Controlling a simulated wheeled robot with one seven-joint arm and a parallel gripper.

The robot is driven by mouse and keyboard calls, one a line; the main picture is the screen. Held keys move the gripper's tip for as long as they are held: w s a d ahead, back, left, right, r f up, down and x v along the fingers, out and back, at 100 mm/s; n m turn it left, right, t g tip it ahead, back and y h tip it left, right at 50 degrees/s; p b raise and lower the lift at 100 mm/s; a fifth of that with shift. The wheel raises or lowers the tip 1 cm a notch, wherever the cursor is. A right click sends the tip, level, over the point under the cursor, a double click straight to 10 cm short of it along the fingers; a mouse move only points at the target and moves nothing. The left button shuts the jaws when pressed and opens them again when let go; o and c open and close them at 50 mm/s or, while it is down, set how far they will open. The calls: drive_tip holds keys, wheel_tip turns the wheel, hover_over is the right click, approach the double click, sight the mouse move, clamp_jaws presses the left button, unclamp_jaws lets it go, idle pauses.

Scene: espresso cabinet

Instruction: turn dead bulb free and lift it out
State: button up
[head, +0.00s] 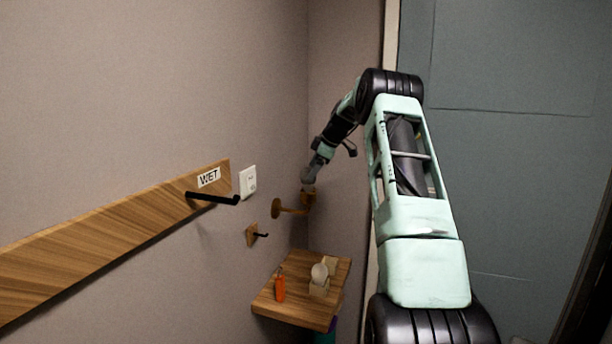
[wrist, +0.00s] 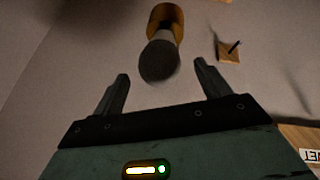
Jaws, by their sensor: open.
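The dead bulb (wrist: 158,62) is dark grey and sits in a brass socket (wrist: 166,18) in the wrist view. In the head view, the brass wall lamp (head: 277,208) stands out from the wall near the corner, with the greyish bulb (head: 307,175) at its top. My gripper (wrist: 160,71) is open, with one finger on each side of the bulb's end in the picture. No contact shows, and I cannot tell how deep the bulb lies between the fingers. In the head view, my gripper (head: 316,164) is small at the lamp.
A wooden corner shelf (head: 268,304) below holds an orange bottle (head: 280,287) and a whitish round bulb (head: 319,272) in a small holder. A switch plate (head: 247,181), a small wall hook (head: 259,235) and a wooden rail (head: 100,235) with a black peg are left of the lamp.

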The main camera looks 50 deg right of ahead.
sight(308, 183)
drive_tip(key=shift+p+x, duration=1.05)
drive_tip(key=shift+x, duration=1.95)
drive_tip(key=c, duration=1.1)
drive_tip(key=shift+n+y, duration=0.6)
drive_tip(key=shift+n, duration=0.6)
drive_tip(key=shift+p, duration=0.35)
drive_tip(key=shift+a+r+n+g+y+p, duration=0.15)
drive_tip(key=shift+n+g+y+p, duration=0.2)
drive_tip(key=shift+n+p, duration=0.4)
drive_tip(key=shift+n+y, duration=0.25)
drive_tip(key=shift+n, duration=0.2)
drive_tip(key=shift+n+p, duration=0.4)
drive_tip(key=shift+p, duration=0.25)
